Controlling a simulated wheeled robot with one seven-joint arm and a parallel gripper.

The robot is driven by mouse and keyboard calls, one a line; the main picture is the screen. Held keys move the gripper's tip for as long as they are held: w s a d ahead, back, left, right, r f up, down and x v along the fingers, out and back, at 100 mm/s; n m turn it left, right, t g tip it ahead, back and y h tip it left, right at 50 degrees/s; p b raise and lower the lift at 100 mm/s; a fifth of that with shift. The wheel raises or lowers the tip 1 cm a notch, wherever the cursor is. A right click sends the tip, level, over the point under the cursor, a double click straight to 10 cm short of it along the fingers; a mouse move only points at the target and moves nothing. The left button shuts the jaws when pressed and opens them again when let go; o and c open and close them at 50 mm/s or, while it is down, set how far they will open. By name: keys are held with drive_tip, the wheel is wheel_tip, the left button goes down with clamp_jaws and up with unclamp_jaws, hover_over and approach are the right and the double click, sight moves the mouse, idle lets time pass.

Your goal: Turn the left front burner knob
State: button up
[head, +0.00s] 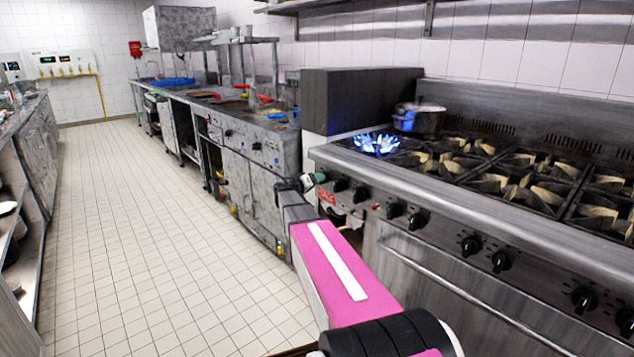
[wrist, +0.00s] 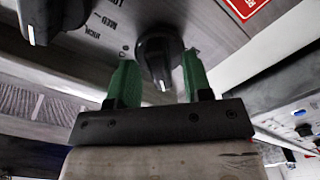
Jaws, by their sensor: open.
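The stove (head: 480,240) stands at the right with a row of black knobs along its front. The left burner (head: 377,143) has a blue flame. My gripper (wrist: 160,80) is open at the stove's left end, its green fingertips on either side of a black knob (wrist: 158,55) with a pale pointer mark. That knob looks like the leftmost on the panel. I cannot tell whether the fingers touch it. In the head view my gripper (head: 312,181) covers this knob. Another knob (wrist: 45,18) is to the left in the wrist view.
A pot (head: 420,118) stands at the back left of the stove top. A red label (head: 327,196) is on the front panel near my gripper. A long oven handle (head: 470,290) runs below the knobs. The tiled aisle (head: 150,230) at the left is clear.

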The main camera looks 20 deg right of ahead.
clamp_jaws()
drive_tip(key=shift+n, duration=6.9)
unclamp_jaws()
